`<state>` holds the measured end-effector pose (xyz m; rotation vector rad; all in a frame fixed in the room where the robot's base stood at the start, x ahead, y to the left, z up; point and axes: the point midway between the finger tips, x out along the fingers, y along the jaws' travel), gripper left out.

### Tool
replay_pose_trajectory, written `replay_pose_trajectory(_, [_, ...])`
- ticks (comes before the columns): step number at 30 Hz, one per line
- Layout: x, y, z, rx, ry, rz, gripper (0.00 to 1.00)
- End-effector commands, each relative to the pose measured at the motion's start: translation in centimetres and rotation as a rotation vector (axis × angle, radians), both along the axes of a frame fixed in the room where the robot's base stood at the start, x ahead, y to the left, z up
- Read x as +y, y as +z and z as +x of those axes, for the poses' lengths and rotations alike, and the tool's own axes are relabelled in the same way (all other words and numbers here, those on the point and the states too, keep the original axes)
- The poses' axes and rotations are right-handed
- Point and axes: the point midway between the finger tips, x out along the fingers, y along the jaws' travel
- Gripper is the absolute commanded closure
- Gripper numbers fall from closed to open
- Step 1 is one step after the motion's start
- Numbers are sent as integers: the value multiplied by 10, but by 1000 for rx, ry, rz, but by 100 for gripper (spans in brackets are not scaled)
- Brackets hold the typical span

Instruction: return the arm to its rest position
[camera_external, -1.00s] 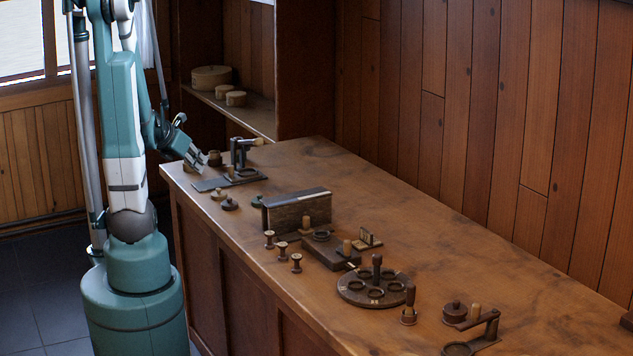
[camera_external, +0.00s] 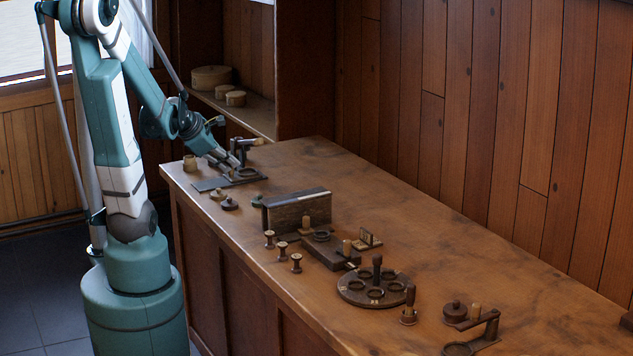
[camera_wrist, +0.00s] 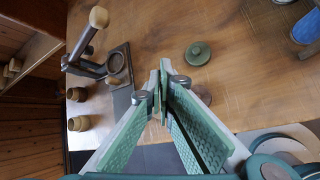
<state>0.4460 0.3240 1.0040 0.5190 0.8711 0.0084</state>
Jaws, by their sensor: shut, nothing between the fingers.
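My gripper (camera_external: 234,172) is over the far left end of the bench, in front of the dark press stand (camera_external: 240,146) with its wooden knob. In the wrist view my gripper (camera_wrist: 163,78) has its two green padded fingers converging at the tips, with nothing between them. The press stand's knobbed arm (camera_wrist: 85,66) lies to the left of the fingertips there. My arm leans right from its column, with its forearm sloping down to the bench. I cannot tell whether the fingertips touch the flat plate (camera_external: 209,184) below.
A small wooden cup (camera_external: 190,162) stands at the bench's far left corner. A green knobbed lid (camera_wrist: 198,54) lies right of the fingertips. A dark upright block (camera_external: 297,211), small spools (camera_external: 282,248) and a round holed rack (camera_external: 372,289) stand nearer. The bench's right back is clear.

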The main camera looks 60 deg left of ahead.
Motion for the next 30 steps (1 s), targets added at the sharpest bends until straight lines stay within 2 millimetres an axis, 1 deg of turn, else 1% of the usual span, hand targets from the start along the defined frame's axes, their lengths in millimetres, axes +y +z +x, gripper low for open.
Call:
replay_pose_trajectory(1, [-11, 2, 5, 17, -56, 34, 100])
replay_pose_trajectory(3, [-25, 5, 10, 42, -137, 88, 100])
replay_pose_trajectory(14, [-94, 21, 28, 155, -553, 369, 100])
replay_pose_trajectory(20, [-131, 29, 33, 206, -785, 531, 100])
replay_pose_trajectory(30, [-193, 44, 32, 269, -1178, 814, 100])
